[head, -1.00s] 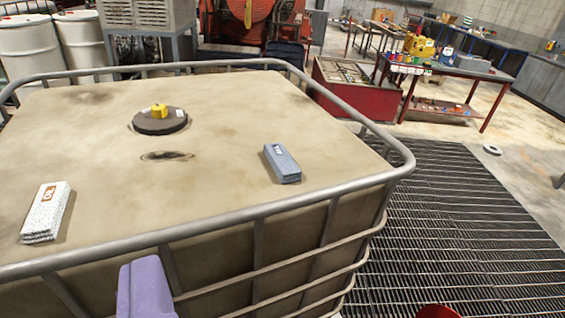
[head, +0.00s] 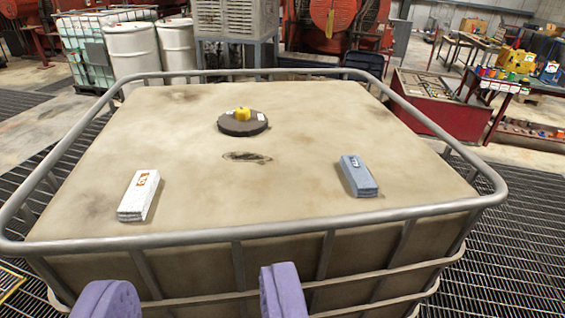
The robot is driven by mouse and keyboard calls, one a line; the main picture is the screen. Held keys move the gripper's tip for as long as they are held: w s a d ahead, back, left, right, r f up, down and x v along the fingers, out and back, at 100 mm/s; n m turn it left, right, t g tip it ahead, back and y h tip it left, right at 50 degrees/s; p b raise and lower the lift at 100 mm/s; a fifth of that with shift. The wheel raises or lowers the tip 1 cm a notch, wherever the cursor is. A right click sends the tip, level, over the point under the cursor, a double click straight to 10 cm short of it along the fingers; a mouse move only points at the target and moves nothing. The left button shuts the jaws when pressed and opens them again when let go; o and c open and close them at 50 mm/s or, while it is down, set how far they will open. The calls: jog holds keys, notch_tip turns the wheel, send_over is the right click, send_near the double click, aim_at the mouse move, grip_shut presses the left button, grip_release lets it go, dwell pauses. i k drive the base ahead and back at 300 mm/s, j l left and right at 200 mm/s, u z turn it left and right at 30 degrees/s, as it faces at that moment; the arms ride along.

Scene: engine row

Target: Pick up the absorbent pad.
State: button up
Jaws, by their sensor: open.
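Two folded pad-like packs lie flat on top of a large beige caged tank (head: 300,200). One is a white speckled pack (head: 138,197) with an orange-brown label, on the left. The other is a blue-grey pack (head: 358,177) with a small pale label, on the right. I cannot tell from the labels which is the absorbent pad. My gripper (head: 195,296) shows as two purple fingers at the bottom edge, wide apart and with nothing between them. It is on the near side of the tank, apart from both packs.
A grey tube rail (head: 290,230) runs around the tank's top, between my gripper and the packs. A dark round lid (head: 243,123) with a yellow cap (head: 242,114) sits farther back. A dark stain lies mid-top. The tank top between the packs is otherwise bare.

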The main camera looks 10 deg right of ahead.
aim_at(363, 185)
jog(key=i+l+u, duration=0.25)
jog(key=i+l, duration=0.2)
jog(key=i, duration=0.3)
jog(key=i+l+u, duration=0.3)
jog(key=i+l, duration=0.25)
jog(key=i, duration=0.2)
